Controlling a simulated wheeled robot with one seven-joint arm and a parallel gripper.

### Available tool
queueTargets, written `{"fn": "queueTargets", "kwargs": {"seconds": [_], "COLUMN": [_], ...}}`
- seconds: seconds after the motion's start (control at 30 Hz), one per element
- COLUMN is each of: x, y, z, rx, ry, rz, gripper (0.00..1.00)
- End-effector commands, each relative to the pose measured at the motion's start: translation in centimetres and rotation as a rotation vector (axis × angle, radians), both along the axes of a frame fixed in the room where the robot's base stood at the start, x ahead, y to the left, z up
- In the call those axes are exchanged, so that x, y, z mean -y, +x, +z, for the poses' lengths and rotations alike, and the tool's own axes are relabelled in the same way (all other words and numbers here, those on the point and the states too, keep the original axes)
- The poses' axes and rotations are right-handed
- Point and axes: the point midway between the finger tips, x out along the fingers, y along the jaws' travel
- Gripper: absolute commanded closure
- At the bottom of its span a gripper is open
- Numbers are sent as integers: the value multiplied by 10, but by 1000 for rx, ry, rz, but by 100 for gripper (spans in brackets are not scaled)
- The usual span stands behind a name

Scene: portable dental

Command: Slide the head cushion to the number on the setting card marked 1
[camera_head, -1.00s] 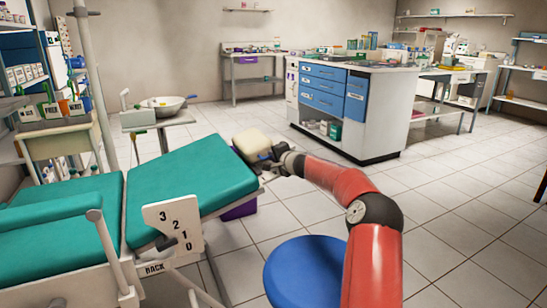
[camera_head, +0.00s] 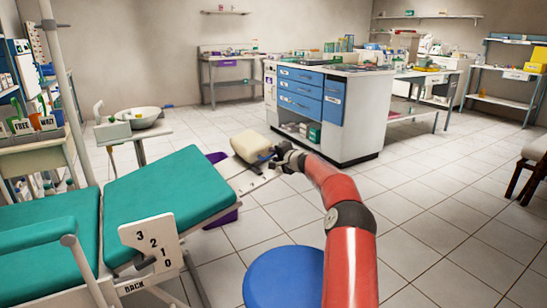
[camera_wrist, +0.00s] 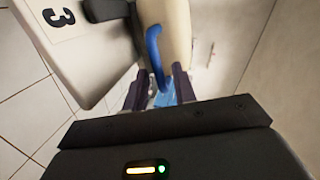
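The cream head cushion (camera_head: 252,146) stands off the upper end of the teal chair back (camera_head: 170,187), with a stretch of pale rail (camera_head: 255,180) bare between them. A blue handle (camera_wrist: 154,48) curves down beside the cushion (camera_wrist: 178,25) in the wrist view. A pale plate with a "3" (camera_wrist: 62,18) shows beside the handle. I cannot make out a setting card marked 1.
A blue round stool (camera_head: 285,278) stands below my arm. A drawer island (camera_head: 335,110) stands behind, and a basin (camera_head: 142,117) behind the chair. Tiled floor is open at right.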

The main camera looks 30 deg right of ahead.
Motion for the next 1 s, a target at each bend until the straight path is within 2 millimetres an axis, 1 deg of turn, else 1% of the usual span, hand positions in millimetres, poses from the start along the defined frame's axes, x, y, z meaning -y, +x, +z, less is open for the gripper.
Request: {"fn": "queueTargets", "kwargs": {"seconds": [0.27, 0.37, 0.47, 0.8, 0.9, 1.0], "x": [-3, -2, 0, 4, 4, 4], "y": [1, -2, -12, -63, -71, -75], "z": [-2, -2, -1, 11, 14, 15], "rx": [-3, -2, -2, -2, -2, -2], "ry": [2, 3, 3, 0, 2, 2], "rz": [6, 6, 4, 3, 3, 3], "gripper": [67, 67, 67, 67, 67, 67]}}
